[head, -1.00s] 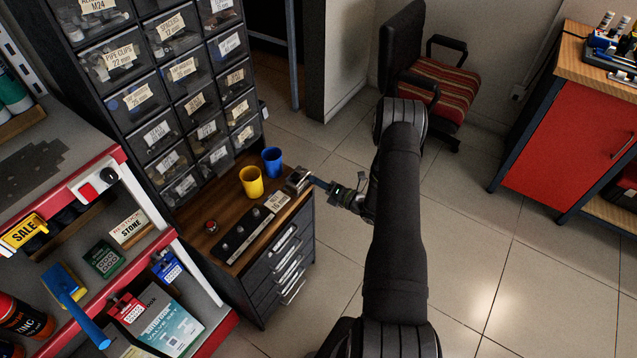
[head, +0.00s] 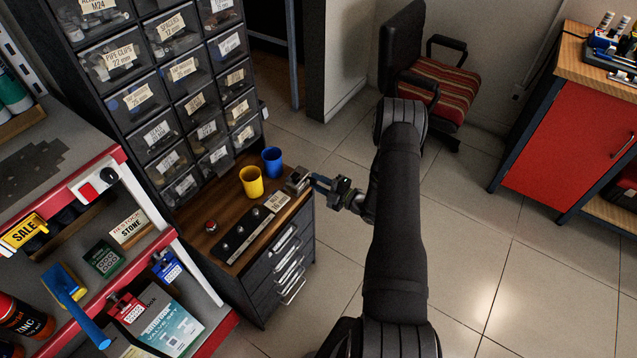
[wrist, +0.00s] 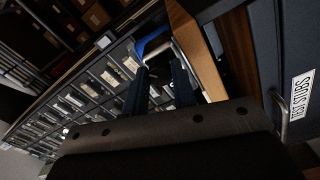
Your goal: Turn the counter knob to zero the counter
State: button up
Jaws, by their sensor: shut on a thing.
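The counter (head: 296,182) is a small grey box at the right edge of the wooden bench top (head: 218,203). Its knob is on the side facing my gripper and is hidden by the fingers. My gripper (head: 313,183) reaches in from the right, its blue-grey fingertips at the counter's side, shut on the knob. The counter's digits cannot be read in either view.
A yellow cup (head: 251,182) and a blue cup (head: 272,161) stand left of the counter. A dark strip with several knobs (head: 240,235) and a red button (head: 211,226) lie nearer. Labelled drawers (head: 175,75) rise behind. Open floor lies to the right.

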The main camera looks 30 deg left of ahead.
jog(key=m, duration=0.3)
jog(key=shift+m, duration=2)
jog(key=shift+d, duration=0.1)
jog(key=o, duration=0.7)
jog(key=d, duration=1.7)
jog(key=shift+d, duration=0.2)
